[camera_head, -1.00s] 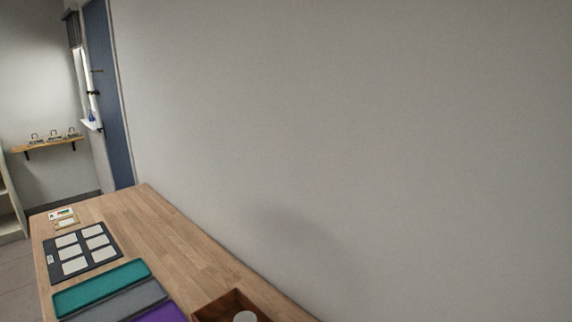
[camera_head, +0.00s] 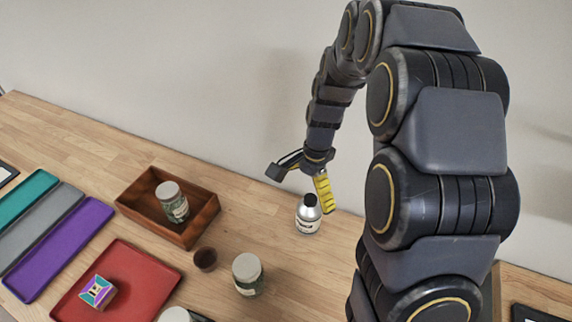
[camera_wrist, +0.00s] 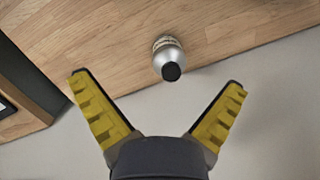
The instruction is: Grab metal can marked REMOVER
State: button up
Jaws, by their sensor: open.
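A silver metal can with a black cap and a pale label (camera_head: 307,222) stands upright on the wooden table near the wall. Its label is too small to read. My gripper (camera_head: 301,188) is open and empty, above and just behind the can. In the wrist view, the can (camera_wrist: 167,49) lies beyond the gap between the open yellow fingers of my gripper (camera_wrist: 159,82), its cap towards me. The fingers do not appear to touch it.
A glass jar (camera_head: 248,275) and a small dark cup (camera_head: 205,259) stand to the can's left. A wooden tray (camera_head: 140,212) holds another jar (camera_head: 172,201). A red tray (camera_head: 140,265) holds a small box (camera_head: 98,292). The wall (camera_head: 215,80) is close behind.

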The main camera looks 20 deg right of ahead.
aim_at(316, 197)
jog(key=w+d+f+m, duration=0.1)
jog(key=f, duration=0.1)
jog(key=w+d+f+m, duration=0.1)
jog(key=d+f+m, duration=0.1)
jog(key=w+d+f+m, duration=0.1)
jog(key=d+f, duration=0.1)
jog(key=shift+w+f+t, duration=0.2)
jog(key=shift+w+t, duration=0.05)
jog(key=shift+t, duration=0.05)
jog(key=shift+f, duration=0.3)
jog(key=f, duration=0.2)
jog(key=a+f, duration=0.1)
jog(key=f, duration=0.4)
jog(key=shift+w+a, duration=0.1)
jog(key=shift+a, duration=0.25)
jog(key=shift+c, duration=0.4)
jog(key=c, duration=1.1)
